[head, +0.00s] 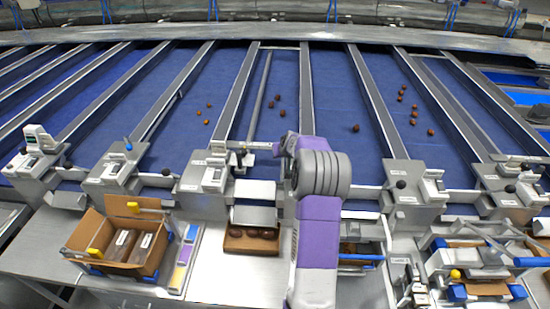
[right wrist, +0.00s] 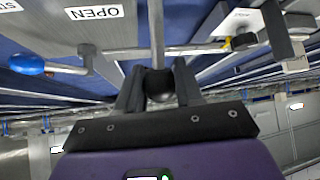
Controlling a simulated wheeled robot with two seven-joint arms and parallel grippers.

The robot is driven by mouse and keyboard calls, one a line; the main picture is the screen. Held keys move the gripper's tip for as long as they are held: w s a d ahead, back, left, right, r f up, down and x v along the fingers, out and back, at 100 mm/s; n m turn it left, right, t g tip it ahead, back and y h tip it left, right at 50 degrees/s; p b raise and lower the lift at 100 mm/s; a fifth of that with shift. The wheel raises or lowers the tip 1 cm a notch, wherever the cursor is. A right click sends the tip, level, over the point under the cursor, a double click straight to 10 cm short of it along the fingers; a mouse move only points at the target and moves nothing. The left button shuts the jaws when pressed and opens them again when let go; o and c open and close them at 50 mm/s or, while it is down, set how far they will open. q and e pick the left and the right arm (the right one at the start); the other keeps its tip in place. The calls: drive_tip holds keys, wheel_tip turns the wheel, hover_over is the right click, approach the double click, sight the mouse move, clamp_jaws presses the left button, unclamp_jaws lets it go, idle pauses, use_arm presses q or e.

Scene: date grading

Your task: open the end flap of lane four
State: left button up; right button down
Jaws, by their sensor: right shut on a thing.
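My right arm reaches up the middle of the head view, and its gripper (head: 283,147) is beside the lane mechanism there. In the right wrist view the gripper (right wrist: 160,88) is shut on a black ball knob (right wrist: 160,82) at the end of a metal rod. A plate marked OPEN (right wrist: 95,13) is near the knob, to its left. In the head view my arm hides part of this lane's end, and I cannot read a lane number or see its flap clearly. My left gripper is not in view.
Other lane-end boxes with levers (head: 207,175) (head: 415,195) stand on both sides. A blue knob (right wrist: 27,64) is at left in the wrist view. A cardboard box (head: 125,205) and a tray of dates (head: 232,243) sit in front. Loose dates lie on the blue belts.

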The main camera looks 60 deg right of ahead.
drive_tip(key=shift+w+d+f+b, duration=0.1)
drive_tip(key=shift+d+f+b, duration=0.2)
drive_tip(key=shift+d+b, duration=0.05)
idle(0.3)
drive_tip(key=c, duration=0.8)
unclamp_jaws()
drive_tip(key=shift+v, duration=3.75)
drive_tip(key=shift+r, duration=0.1)
